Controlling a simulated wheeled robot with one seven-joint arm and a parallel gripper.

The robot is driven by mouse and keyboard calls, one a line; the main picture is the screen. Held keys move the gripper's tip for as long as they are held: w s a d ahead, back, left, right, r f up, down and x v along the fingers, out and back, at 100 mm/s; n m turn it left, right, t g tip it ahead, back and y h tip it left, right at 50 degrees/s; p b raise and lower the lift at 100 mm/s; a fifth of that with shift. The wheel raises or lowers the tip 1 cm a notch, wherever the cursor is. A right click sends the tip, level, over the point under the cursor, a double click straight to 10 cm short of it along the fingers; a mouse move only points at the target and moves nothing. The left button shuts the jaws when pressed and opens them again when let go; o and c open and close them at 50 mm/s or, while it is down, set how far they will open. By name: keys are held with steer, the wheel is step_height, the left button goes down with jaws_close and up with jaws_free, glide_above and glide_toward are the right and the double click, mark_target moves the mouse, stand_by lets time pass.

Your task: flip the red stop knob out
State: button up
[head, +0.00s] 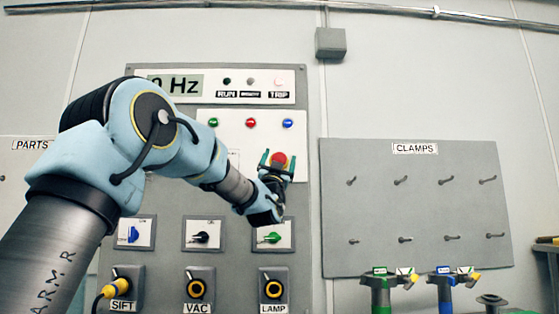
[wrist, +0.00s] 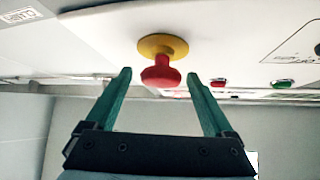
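The red stop knob (wrist: 161,73) is a mushroom-shaped head on a round yellow base (wrist: 163,45), fixed to the white panel face. In the head view the red knob (head: 279,159) shows between the fingertips, and its yellow base is hidden. My gripper (wrist: 160,80) is open, with one green finger on each side of the knob and a visible gap to both. In the head view my gripper (head: 277,160) is up at the control panel. Whether the fingers reach past the knob's head in depth is hard to tell.
The grey control panel (head: 170,180) carries green, red and blue buttons (head: 250,123) above the knob. Rotary switches (head: 272,237) and sockets labelled SIFT, VAC and LAMP sit below. A CLAMPS board (head: 415,210) with several hooks stands to the right.

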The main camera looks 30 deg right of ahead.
steer(key=b+v, duration=0.5)
steer(key=v, duration=0.6)
steer(key=shift+w, duration=0.1)
stand_by(0.4)
